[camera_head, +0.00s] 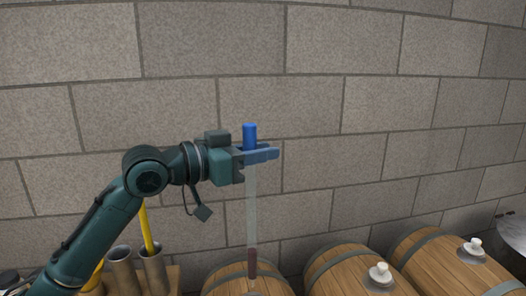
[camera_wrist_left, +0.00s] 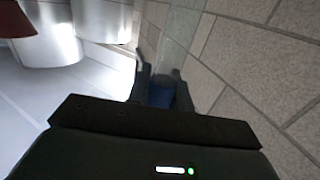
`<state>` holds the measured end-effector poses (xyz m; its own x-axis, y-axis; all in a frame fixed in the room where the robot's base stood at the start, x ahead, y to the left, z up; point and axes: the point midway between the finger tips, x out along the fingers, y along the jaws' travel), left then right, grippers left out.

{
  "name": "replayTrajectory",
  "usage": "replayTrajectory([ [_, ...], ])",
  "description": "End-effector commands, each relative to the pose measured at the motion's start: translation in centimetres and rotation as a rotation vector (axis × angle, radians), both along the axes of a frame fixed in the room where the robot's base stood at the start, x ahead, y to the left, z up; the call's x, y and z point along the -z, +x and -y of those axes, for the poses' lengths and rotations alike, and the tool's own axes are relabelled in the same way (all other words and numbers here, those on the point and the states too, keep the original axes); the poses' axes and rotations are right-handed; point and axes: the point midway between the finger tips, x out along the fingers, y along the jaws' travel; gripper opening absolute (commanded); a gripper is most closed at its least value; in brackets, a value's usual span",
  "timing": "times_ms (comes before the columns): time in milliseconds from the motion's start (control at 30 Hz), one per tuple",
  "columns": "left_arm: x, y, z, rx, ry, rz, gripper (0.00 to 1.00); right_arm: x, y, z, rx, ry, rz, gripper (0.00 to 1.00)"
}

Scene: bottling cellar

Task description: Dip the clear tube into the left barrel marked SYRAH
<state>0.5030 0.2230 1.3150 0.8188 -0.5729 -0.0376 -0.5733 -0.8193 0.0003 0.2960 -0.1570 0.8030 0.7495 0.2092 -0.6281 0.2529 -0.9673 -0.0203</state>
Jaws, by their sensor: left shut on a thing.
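My left gripper (camera_head: 262,155) is shut on the clear tube (camera_head: 252,210) near its blue top (camera_head: 250,135). The tube hangs about upright, its lower part dark red. Its lower end overlaps the left barrel (camera_head: 222,281) in the head view; I cannot tell whether it is in the barrel or in front of it. No SYRAH mark is readable. In the left wrist view, my left gripper (camera_wrist_left: 162,92) holds the blue top (camera_wrist_left: 161,96), and the clear tube (camera_wrist_left: 180,42) runs away from it. My right gripper is out of view.
A middle barrel (camera_head: 338,262) and a right barrel (camera_head: 432,251) stand to the right, each with a white bung (camera_head: 380,273) on top. Grey cylinders (camera_head: 122,270) and a yellow rod (camera_head: 149,232) stand at lower left. A block wall (camera_head: 330,100) rises behind.

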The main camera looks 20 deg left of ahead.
Motion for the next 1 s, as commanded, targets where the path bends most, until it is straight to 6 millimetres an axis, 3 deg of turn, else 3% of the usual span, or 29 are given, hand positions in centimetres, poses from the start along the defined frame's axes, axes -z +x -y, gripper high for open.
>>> replayTrajectory([
  [500, 4.0, 0.0, 0.0, 0.0, -0.001, 0.002, 0.0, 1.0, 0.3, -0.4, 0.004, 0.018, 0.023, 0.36],
  [1000, 4.2, 0.0, 0.0, 0.0, 0.0, 0.0, 0.0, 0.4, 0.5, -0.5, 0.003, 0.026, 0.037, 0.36],
])
